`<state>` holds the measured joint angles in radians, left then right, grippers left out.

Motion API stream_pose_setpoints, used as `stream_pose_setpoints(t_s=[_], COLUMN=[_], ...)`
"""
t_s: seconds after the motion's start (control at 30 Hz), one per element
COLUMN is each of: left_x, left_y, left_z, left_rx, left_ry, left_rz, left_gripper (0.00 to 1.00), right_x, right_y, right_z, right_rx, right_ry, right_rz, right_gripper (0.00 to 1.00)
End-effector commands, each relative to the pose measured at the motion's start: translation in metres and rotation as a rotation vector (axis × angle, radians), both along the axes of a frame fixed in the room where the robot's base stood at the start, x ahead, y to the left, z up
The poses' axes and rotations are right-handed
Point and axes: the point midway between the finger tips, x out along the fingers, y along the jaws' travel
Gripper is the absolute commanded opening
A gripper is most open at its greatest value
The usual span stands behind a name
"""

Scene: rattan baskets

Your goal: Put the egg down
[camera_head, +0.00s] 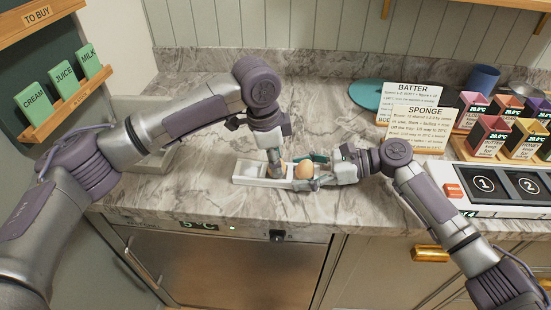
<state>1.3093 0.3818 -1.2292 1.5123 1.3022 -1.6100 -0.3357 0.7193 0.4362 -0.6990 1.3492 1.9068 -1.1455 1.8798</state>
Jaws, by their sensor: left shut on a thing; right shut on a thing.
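A brown-orange egg (305,168) is at the right end of a pale, narrow tray (246,172) on the marble counter. My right gripper (308,171) comes in from the right and is shut on the egg, its fingers on either side. My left gripper (275,170) points down at the tray, just left of the egg. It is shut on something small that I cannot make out. The fingers hide part of the tray, and I cannot tell whether the egg touches it.
Batter (409,101) and sponge (417,125) cards stand behind my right arm. A teal round thing (368,95) lies behind them. Several boxes and a numbered panel (507,186) fill the right. The counter's front edge is close to the tray; marble left of the tray is partly free.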

Motion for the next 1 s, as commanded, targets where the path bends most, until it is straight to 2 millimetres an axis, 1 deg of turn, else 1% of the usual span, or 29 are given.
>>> stream_pose_setpoints(t_s=[0.2, 0.33, 0.37, 0.4, 0.5, 0.83, 0.93, 1.0], left_x=[0.0, 0.0, 0.0, 0.0, 0.0, 0.0, 0.0, -0.001], left_y=[0.0, 0.0, 0.0, 0.0, 0.0, 0.0, 0.001, 0.003], left_z=[0.0, -0.003, -0.003, -0.002, -0.002, 0.0, 0.009, 0.021], left_rx=[0.0, 0.0, 0.0, 0.0, 0.0, 0.0, -0.002, -0.001], left_ry=[-0.001, -0.001, -0.001, -0.001, -0.001, -0.001, -0.002, -0.004], left_rz=[0.0, 0.0, 0.0, 0.0, 0.0, -0.001, 0.0, 0.0], left_gripper=[0.24, 0.24, 0.45, 0.52, 0.66, 0.66, 0.66, 0.66], right_x=[0.0, 0.0, 0.0, 0.0, 0.0, 0.0, 0.0, 0.0], right_y=[0.0, 0.0, 0.0, 0.0, 0.0, 0.0, 0.0, 0.0], right_z=[-0.001, -0.001, -0.001, -0.001, -0.001, 0.0, 0.0, 0.0], right_rx=[-0.001, -0.001, -0.001, -0.001, -0.001, -0.001, -0.001, -0.001], right_ry=[0.001, 0.0, 0.0, 0.0, 0.0, 0.0, 0.0, 0.0], right_rz=[0.0, 0.0, 0.0, 0.0, 0.0, 0.0, 0.0, 0.0], right_gripper=[0.34, 0.34, 0.34, 0.34, 0.34, 0.34, 0.34, 0.34])
